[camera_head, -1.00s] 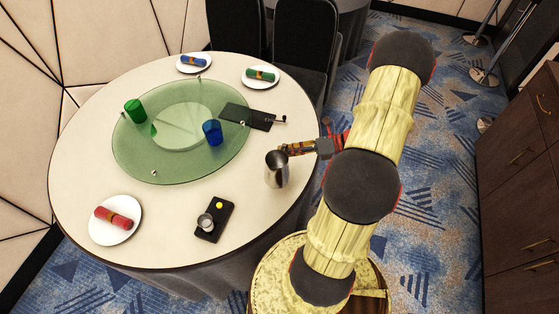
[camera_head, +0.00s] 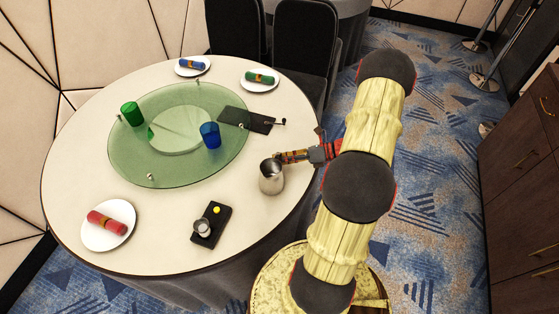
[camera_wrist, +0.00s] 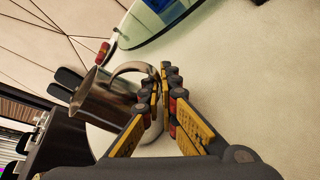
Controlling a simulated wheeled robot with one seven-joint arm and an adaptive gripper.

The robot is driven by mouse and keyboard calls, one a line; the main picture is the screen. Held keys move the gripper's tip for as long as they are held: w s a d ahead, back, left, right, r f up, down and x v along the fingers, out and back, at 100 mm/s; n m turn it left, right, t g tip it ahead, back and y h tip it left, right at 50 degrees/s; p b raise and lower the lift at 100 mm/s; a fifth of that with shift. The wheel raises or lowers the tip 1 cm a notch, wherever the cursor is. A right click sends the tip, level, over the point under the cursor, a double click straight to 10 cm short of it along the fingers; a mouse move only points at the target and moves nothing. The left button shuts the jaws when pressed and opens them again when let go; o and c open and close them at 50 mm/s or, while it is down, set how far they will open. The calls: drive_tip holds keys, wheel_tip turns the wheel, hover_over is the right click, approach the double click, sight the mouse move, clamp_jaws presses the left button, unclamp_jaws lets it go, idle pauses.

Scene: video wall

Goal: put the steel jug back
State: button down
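The steel jug (camera_head: 271,178) is at the right edge of the round table (camera_head: 75,170) in the head view. It looks upright there, at or very close to the tabletop; contact under its base cannot be made out. My gripper (camera_head: 281,159) reaches it from the right, at its handle side. In the wrist view the jug (camera_wrist: 105,103) lies left of the fingers, tilted in the picture. Its curved handle runs between the fingertips of my gripper (camera_wrist: 165,80), which look closed on it. Part of the handle is hidden by the fingers.
A green glass turntable (camera_head: 120,165) bears a green cup (camera_head: 131,114) and a blue cup (camera_head: 210,135). A black tray (camera_head: 220,228) with a small metal cup (camera_head: 203,224) is left of the jug. A dark board (camera_head: 255,122) lies behind. Plates with rolled napkins stand around.

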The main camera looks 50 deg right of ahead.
drive_tip(key=shift+f, duration=0.1)
drive_tip(key=c, duration=2.5)
unclamp_jaws()
drive_tip(key=o, duration=0.4)
drive_tip(key=shift+c, duration=0.2)
drive_tip(key=shift+o, duration=0.5)
